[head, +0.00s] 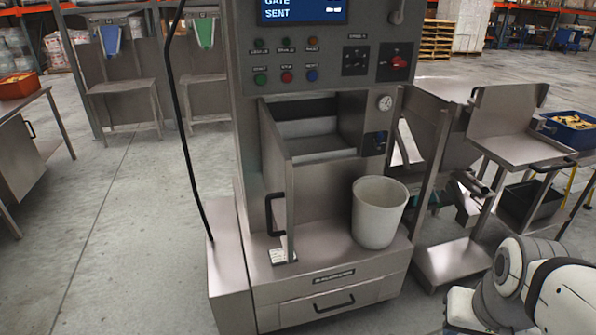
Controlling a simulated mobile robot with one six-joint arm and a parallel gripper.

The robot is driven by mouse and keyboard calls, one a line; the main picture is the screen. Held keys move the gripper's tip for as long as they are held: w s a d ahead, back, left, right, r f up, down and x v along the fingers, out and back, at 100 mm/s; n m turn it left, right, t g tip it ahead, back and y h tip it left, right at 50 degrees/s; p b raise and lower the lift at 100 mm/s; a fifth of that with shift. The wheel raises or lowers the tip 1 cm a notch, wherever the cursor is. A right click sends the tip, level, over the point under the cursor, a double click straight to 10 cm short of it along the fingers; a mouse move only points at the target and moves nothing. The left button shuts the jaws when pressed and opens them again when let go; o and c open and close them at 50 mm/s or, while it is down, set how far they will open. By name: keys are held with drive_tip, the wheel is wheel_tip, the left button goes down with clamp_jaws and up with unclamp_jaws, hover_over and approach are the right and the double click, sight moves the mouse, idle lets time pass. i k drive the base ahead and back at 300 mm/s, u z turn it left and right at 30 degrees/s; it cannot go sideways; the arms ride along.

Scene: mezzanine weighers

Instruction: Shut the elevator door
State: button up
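The elevator door (277,185) is a grey metal panel on the front of the tall weighing machine. It stands open, swung out towards me and seen almost edge-on, with a dark bar handle (273,214) on its left face. The opening (318,130) beside it shows a bare metal interior. My arm comes in at the bottom right. Dark parts that look like my gripper (478,188) are right of the machine, partly hidden among metal frames and well apart from the door. Whether its fingers are open does not show.
A white bucket (379,214) stands on the machine's ledge, right of the door. A black cable (183,130) hangs left of the door. A steel stand with a tray (520,148) is at the right. The floor left of the machine is clear.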

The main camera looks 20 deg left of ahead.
sight(277, 161)
drive_tip(key=z, duration=0.3)
drive_tip(key=k, duration=0.15)
drive_tip(key=u, duration=1.4)
drive_tip(key=i, duration=1)
drive_tip(key=z, duration=0.3)
drive_tip(key=k, duration=1.05)
drive_tip(key=u, duration=0.3)
drive_tip(key=i, duration=0.75)
